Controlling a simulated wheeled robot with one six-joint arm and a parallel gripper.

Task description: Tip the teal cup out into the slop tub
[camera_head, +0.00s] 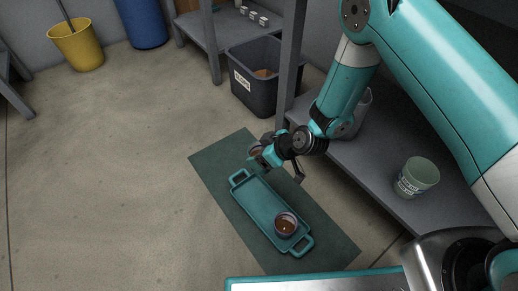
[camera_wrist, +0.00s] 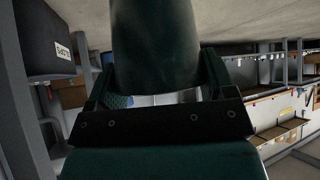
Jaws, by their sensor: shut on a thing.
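My gripper (camera_head: 272,157) is shut on the teal cup (camera_wrist: 155,50). In the wrist view the cup is a dark teal round body between the two fingers. In the head view the cup (camera_head: 255,152) is small and partly hidden by the gripper, with a brownish patch at its mouth. It is held above the far end of the mat, apart from the slop tub. The slop tub (camera_head: 256,98) is a dark grey bin with a white label and some brown matter inside. It also shows in the wrist view (camera_wrist: 38,35) at upper left.
A teal tray (camera_head: 256,203) on a dark green mat (camera_head: 215,160) bears another cup (camera_head: 286,226) with brown contents. A grey shelf (camera_head: 375,165) with a pale green tub (camera_head: 417,177) stands at right. A grey post rises beside the slop tub.

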